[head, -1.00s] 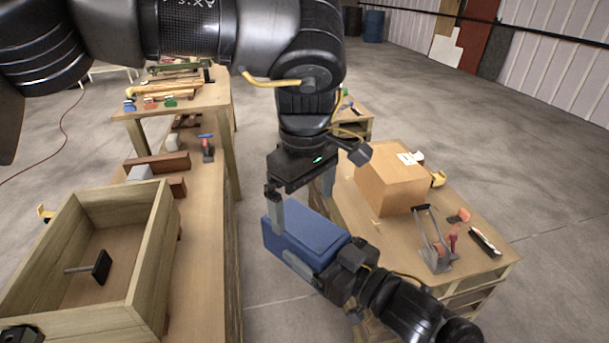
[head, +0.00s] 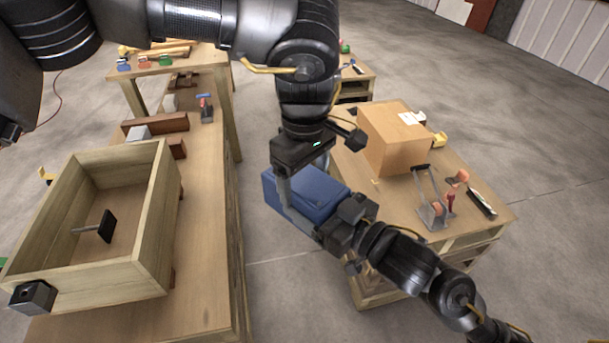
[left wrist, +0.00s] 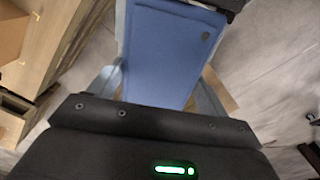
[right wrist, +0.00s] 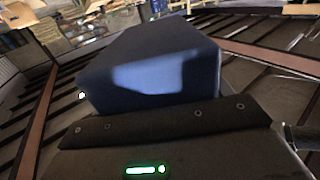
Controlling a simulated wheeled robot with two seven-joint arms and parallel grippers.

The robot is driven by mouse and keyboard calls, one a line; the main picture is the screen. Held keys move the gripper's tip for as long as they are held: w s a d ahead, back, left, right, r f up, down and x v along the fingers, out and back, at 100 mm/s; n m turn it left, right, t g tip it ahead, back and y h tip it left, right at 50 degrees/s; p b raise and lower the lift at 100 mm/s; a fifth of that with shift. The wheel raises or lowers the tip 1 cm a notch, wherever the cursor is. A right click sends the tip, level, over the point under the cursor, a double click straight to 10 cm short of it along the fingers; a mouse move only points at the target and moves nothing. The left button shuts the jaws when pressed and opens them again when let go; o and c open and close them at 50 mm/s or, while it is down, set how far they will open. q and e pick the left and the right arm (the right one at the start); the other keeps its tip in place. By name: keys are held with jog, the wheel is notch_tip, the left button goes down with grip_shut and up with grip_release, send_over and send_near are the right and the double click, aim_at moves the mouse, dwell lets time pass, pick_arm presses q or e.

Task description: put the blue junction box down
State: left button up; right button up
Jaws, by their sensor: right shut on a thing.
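The blue junction box (head: 317,187) is held in the air over the gap between the left bench and the right table. My right gripper (head: 338,222) is shut on its near right end; the box also fills the middle of the right wrist view (right wrist: 150,70). My left gripper (head: 303,178) is above the box, pointing down, with its fingers open on either side of it. In the left wrist view the box (left wrist: 170,55) lies between the spread fingers, which do not look closed on it. The right gripper's fingertips are hidden by the box.
A wooden crate (head: 158,225) holding a black-headed tool (head: 105,227) stands on the left bench (head: 205,220). The right table (head: 390,190) carries a cardboard box (head: 390,140), a strapping tool (head: 430,205) and small tools. Bare floor lies between them.

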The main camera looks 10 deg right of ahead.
pick_arm(q)
jog(key=c, duration=1)
pick_arm(e)
jog(key=shift+r, duration=0.15)
pick_arm(q)
jog(key=shift+r, duration=0.1)
jog(key=c, duration=0.3)
pick_arm(e)
jog(key=o, duration=1.9)
